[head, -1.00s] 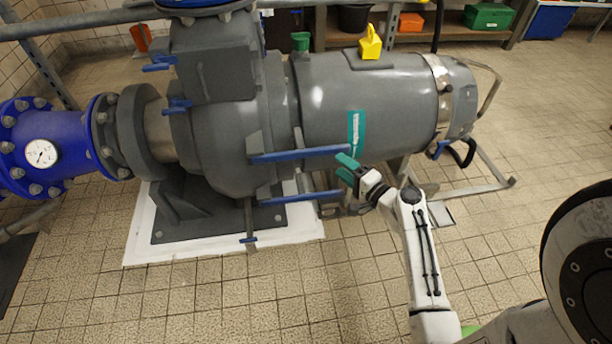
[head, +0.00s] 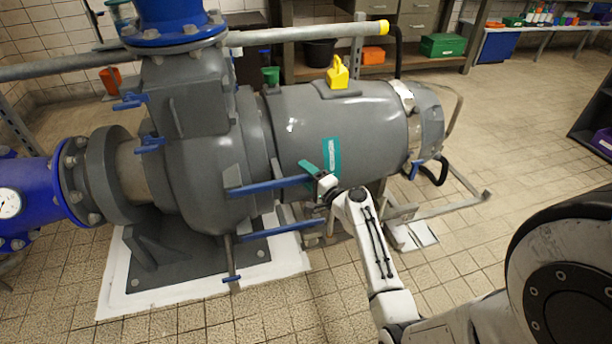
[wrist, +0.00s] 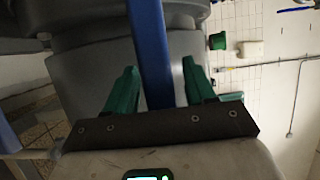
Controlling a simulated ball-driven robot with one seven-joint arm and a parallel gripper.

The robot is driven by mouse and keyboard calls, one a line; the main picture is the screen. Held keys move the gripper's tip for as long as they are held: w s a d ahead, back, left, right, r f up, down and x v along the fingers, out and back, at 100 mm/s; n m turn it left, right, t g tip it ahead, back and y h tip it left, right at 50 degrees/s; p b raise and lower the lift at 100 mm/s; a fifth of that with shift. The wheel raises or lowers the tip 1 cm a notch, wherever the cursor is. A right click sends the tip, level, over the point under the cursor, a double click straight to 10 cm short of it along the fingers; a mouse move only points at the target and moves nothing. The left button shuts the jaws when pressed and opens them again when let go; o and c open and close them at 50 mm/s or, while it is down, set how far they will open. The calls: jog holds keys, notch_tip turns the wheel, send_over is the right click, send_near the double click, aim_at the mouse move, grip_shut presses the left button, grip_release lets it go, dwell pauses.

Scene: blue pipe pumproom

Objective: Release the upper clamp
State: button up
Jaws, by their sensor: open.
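The upper clamp's long blue lever (head: 268,186) lies nearly level across the front of the grey pump (head: 200,150). A second long blue lever (head: 282,230) is below it. My gripper (head: 315,176) is at the right end of the upper lever. In the wrist view, the blue lever (wrist: 150,50) runs between the two green fingers of my gripper (wrist: 159,68). The fingers are open, with a gap showing on each side of the lever. Whether either finger touches it in depth is hard to tell.
The grey motor body (head: 350,125) is close behind my gripper, with a yellow lifting lug (head: 338,73) on top. Smaller blue handles (head: 130,101) are at the pump's upper left. A metal frame (head: 440,207) stands at the right. The tiled floor in front is clear.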

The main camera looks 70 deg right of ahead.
jog(key=shift+w+d, duration=0.1)
grip_shut()
dwell(0.6)
